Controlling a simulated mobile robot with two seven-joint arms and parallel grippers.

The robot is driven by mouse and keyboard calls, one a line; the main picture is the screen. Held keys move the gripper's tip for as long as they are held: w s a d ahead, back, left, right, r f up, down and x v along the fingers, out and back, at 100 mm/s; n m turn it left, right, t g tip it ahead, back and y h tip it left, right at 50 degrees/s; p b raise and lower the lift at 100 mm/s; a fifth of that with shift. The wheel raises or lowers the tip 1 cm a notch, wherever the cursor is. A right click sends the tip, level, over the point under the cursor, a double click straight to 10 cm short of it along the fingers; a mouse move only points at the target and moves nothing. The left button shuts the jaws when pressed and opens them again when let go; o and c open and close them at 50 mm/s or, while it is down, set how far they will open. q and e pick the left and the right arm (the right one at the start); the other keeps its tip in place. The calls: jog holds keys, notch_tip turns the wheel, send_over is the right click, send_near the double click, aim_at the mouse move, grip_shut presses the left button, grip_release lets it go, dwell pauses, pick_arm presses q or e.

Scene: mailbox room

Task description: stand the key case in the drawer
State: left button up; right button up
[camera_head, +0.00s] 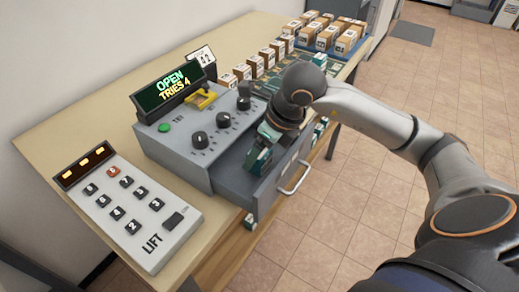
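The drawer (232,185) is pulled out from the front of a grey console (178,148) on the table, with a pale bar handle (296,178) on its face. A small teal and white key case (258,159) stands roughly upright inside the drawer, close to its inner right end. My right gripper (265,143) reaches down over the drawer and appears shut on the top of the key case. The fingertips are small and partly hidden, and the case's bottom is hidden. My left gripper is not in view.
The console has black knobs, a yellow part (201,98) and a display (173,86) reading "OPEN TRIES 4". A LIFT keypad (128,210) lies at left. Numbered boxes (328,33) and a teal rack (283,70) fill the table's far end. Tiled floor is open at right.

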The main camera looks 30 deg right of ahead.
jog(key=shift+o, duration=0.9)
jog(key=shift+d+r, duration=0.1)
jog(key=shift+r, duration=0.4)
jog(key=p+v, duration=0.1)
jog(key=v, duration=1)
jog(key=shift+s+p, duration=0.2)
jog(key=shift+p, duration=0.15)
jog(key=shift+r, duration=0.15)
